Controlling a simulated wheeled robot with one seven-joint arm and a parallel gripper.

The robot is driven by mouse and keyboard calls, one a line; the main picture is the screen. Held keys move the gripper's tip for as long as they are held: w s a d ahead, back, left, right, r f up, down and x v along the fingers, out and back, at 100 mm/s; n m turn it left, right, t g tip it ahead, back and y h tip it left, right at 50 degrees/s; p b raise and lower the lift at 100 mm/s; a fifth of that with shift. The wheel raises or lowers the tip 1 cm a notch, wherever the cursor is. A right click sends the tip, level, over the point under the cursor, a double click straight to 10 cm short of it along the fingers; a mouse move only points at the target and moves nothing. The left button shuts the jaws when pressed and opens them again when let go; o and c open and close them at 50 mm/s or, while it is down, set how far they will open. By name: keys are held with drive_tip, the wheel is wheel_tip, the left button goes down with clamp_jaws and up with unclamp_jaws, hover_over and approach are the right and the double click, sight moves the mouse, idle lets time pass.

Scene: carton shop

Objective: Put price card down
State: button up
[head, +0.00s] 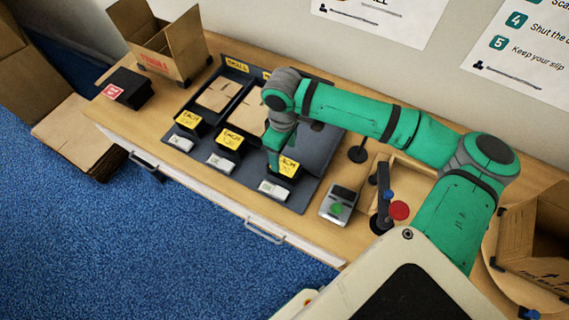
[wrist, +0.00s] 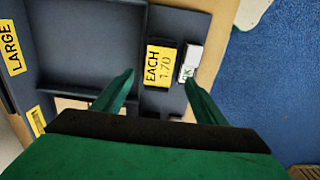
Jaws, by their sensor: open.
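A yellow price card reading EACH 1.70 (wrist: 160,66) sits on a dark holder at the front edge of the dark tray; in the head view the card (head: 289,167) is at the right end of the row, partly beside my gripper. My gripper (wrist: 158,78) is open, with one green finger on each side of the card's near end. Nothing is clearly held, and I cannot tell whether the fingers touch the card. In the head view my gripper (head: 272,160) is low, just left of this card. A small white block with a green mark (wrist: 190,62) lies beside the card.
Two more yellow cards (head: 187,120) (head: 229,140) stand along the dark tray (head: 300,198), with white blocks before them. Flat cartons lie in the tray's compartments. A scale-like device (head: 340,205) and a red button (head: 399,210) are to the right. An open carton (head: 160,50) stands at back left.

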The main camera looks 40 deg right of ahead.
sight(284, 164)
drive_tip(key=shift+f, duration=0.5)
drive_tip(key=f, duration=0.3)
drive_tip(key=shift+s+d+f, duration=0.15)
drive_tip(key=shift+d, duration=0.15)
drive_tip(key=shift+a+f, duration=0.3)
drive_tip(key=shift+f, duration=0.1)
drive_tip(key=shift+d, duration=0.15)
drive_tip(key=c, duration=1.2)
drive_tip(key=shift+w+r, duration=0.3)
drive_tip(key=shift+r, duration=0.05)
wheel_tip(284, 164, up, 27)
drive_tip(key=shift+r, duration=0.2)
